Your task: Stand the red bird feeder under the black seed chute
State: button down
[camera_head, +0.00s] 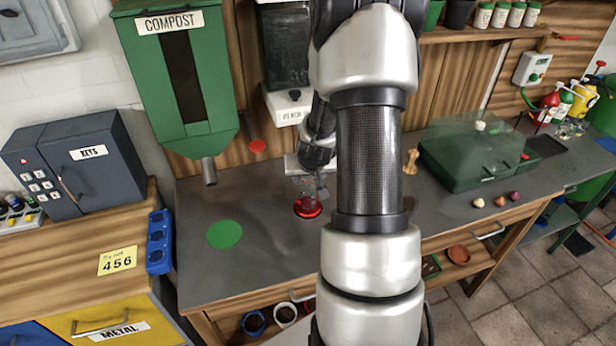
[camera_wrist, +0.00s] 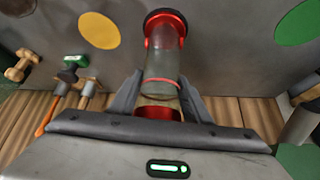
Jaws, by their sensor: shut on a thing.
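The red bird feeder (camera_head: 308,207) is a clear tube with red ends. In the wrist view the feeder (camera_wrist: 163,65) stands between my gripper's fingers (camera_wrist: 158,100), which are shut on it near one red end; its far end has a red and black rim. In the head view my gripper (camera_head: 308,185) holds it over the grey bench; I cannot tell whether its base touches the bench. A black hopper (camera_head: 285,45) with a white lower block and a partly readable label hangs on the wall above and behind the gripper; it looks like the black seed chute.
A green compost bin (camera_head: 180,75) with a grey spout (camera_head: 209,171) hangs at left. A green disc (camera_head: 225,234) lies on the bench (camera_head: 255,265). A yellow disc (camera_wrist: 99,30) shows in the wrist view. A green lidded box (camera_head: 465,165) stands at right.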

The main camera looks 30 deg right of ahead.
jog(key=c, duration=0.9)
grip_release()
jog(key=shift+c, duration=0.2)
jog(key=v, duration=1.2)
jog(key=shift+p, duration=0.45)
jog(key=shift+r, duration=0.1)
